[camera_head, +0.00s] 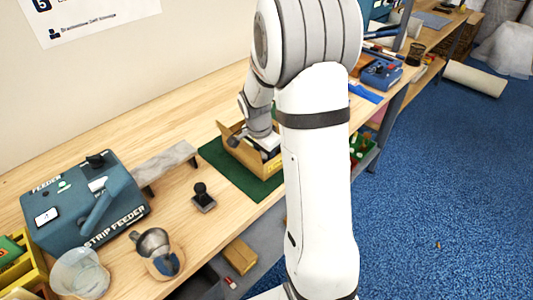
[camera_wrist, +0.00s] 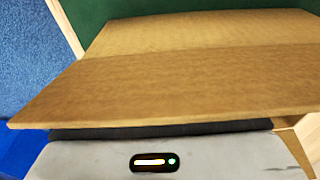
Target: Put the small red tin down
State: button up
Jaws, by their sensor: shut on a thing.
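An open cardboard carton (camera_head: 245,157) stands on a green mat (camera_head: 236,181) on the wooden bench, partly behind my arm. My gripper (camera_head: 264,145) reaches down at the carton's opening, with its fingertips out of sight. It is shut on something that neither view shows. The small red tin cannot be made out in either view. In the wrist view a brown carton flap (camera_wrist: 170,85) fills the middle and covers the fingers, and the green mat (camera_wrist: 190,9) shows beyond it.
A blue strip feeder (camera_head: 85,205), a grey metal strip (camera_head: 165,166) and a black-handled stamp (camera_head: 202,198) stand left of the mat. Bare bench lies between the stamp and the mat.

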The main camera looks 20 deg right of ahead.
jog(key=shift+f, duration=0.15)
jog(key=o, duration=0.7)
jog(key=shift+r, duration=0.3)
notch_tip(320, 180, up, 11)
jog(key=a, duration=0.2)
jog(key=s+a+r+n, duration=0.1)
jog(key=s+a+n, duration=0.1)
jog(key=s+n, duration=0.2)
jog(key=s+a+r+n+t+y, duration=0.1)
jog(key=s+a+n, duration=0.2)
jog(key=s, duration=0.6)
jog(key=s+a+r+n+t, duration=0.1)
jog(key=s+a+n, duration=0.1)
jog(key=s+n, duration=0.4)
jog(key=shift+s+a+r+n+y, duration=0.1)
jog(key=shift+s+a+n+y, duration=0.1)
jog(key=shift+s, duration=0.25)
jog(key=shift+s+a+n+y, duration=0.1)
jog(key=shift+s+n+y, duration=0.1)
jog(key=shift+s, duration=0.2)
